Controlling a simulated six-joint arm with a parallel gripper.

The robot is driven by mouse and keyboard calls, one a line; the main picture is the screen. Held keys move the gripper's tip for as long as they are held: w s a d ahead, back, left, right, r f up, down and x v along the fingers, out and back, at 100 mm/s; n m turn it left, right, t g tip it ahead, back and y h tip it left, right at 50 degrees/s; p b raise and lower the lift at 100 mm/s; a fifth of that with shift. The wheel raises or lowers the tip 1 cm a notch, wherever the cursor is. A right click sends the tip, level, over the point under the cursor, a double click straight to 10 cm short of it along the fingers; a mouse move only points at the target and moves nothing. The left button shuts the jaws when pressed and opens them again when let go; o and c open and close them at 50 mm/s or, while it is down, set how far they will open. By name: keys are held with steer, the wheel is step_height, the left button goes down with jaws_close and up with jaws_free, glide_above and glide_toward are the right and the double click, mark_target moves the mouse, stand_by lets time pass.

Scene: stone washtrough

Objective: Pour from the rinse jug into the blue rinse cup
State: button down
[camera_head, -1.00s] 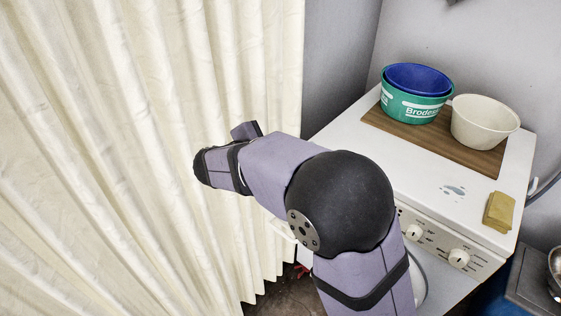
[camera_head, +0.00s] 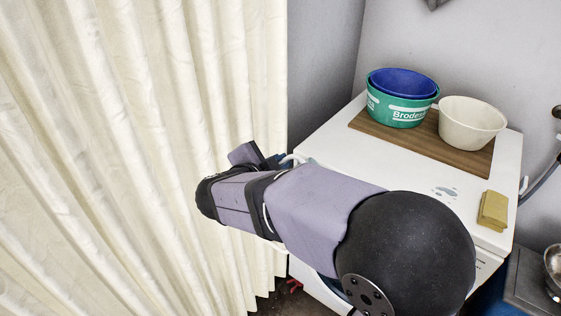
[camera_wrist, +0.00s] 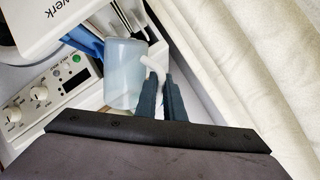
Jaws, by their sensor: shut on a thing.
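My gripper (camera_wrist: 160,78) is shut on the white handle (camera_wrist: 152,64) of a pale blue, translucent vessel (camera_wrist: 122,75), which I take to be the rinse jug. The jug is beside the fingers, left of them in the wrist view. Its contents cannot be made out. In the head view my arm hides most of the gripper and the jug. I see no separate blue rinse cup that I can be sure of. A dark blue bowl (camera_head: 404,80) sits inside a green lettered tub (camera_head: 400,110) in the head view.
The tub and a cream bowl (camera_head: 471,124) stand on a brown board (camera_head: 455,156) on a white appliance (camera_head: 330,150). A yellow sponge (camera_head: 493,210) lies near its front right edge. The appliance top is clear at the front left. A cream curtain (camera_head: 130,150) hangs close on the left.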

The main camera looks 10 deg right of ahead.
steer(key=shift+a+f+n+h+b, duration=0.3)
steer(key=shift+a, duration=0.1)
steer(key=shift+w+a+p, duration=0.1)
steer(key=shift+p, duration=0.3)
steer(key=shift+a+n+h, duration=0.1)
steer(key=shift+n+h, duration=0.2)
steer(key=shift+h, duration=0.1)
steer(key=shift+p, duration=0.6)
steer(key=shift+f, duration=0.1)
steer(key=shift+a+f+t+b, duration=0.15)
steer(key=shift+f+t+b, duration=0.15)
steer(key=shift+f+b, duration=0.05)
steer(key=shift+a+f+n+h+p, duration=0.2)
steer(key=shift+n+h+p, duration=0.15)
steer(key=shift+n+h, duration=0.35)
steer(key=shift+w+r, duration=0.1)
